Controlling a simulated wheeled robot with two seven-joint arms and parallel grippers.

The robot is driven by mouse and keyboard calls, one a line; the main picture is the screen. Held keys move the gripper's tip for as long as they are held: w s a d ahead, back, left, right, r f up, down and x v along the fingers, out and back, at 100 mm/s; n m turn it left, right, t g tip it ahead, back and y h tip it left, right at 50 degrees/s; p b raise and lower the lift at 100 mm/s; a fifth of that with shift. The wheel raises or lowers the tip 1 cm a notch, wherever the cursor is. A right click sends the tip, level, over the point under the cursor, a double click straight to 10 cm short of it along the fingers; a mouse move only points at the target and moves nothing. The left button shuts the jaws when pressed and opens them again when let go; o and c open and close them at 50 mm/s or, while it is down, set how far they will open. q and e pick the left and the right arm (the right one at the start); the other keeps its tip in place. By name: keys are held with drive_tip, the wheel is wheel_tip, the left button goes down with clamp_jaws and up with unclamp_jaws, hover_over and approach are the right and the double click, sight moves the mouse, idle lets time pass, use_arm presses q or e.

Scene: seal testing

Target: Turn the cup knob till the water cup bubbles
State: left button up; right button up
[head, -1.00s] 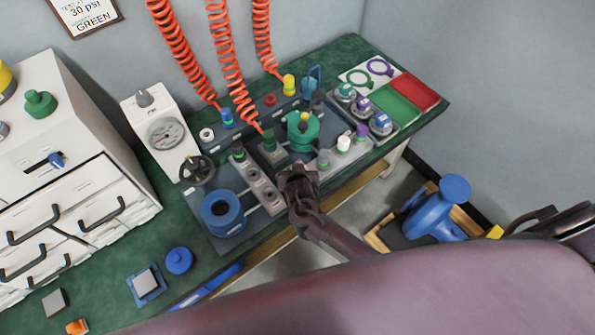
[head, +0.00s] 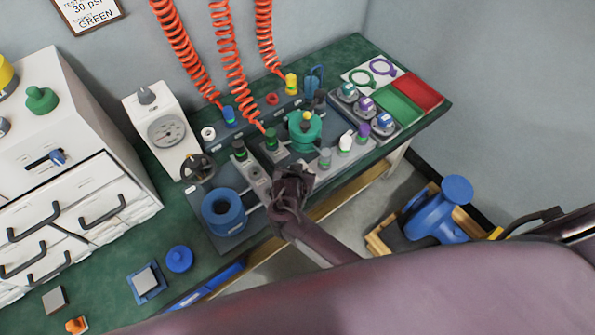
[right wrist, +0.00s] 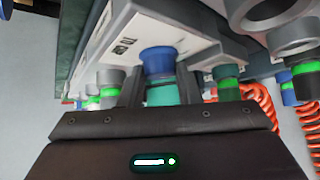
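My right gripper (head: 297,178) is low over the front of the test panel (head: 200,228) in the head view and hides what is under it. In the right wrist view, its two dark fingers (right wrist: 160,90) stand on either side of a blue-and-teal knob (right wrist: 163,83) and appear shut on it. The knob meets a pale labelled plate (right wrist: 125,40). A blue round cup (head: 223,212) stands at the panel's left front and a teal pot (head: 302,137) behind the gripper. I cannot tell which is the water cup; no bubbles show. My left gripper is not in view.
A gauge box (head: 160,133) with a black handwheel (head: 197,168) stands left of the panel. White drawers (head: 75,205) are further left. Orange coiled hoses (head: 232,80) hang behind. Several small fittings crowd close to the gripper, and a blue part (head: 435,215) sits low at right.

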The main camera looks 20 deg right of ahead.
drive_tip(key=o, duration=0.4)
drive_tip(key=p+v, duration=0.1)
drive_tip(key=v, duration=0.7)
idle(0.5)
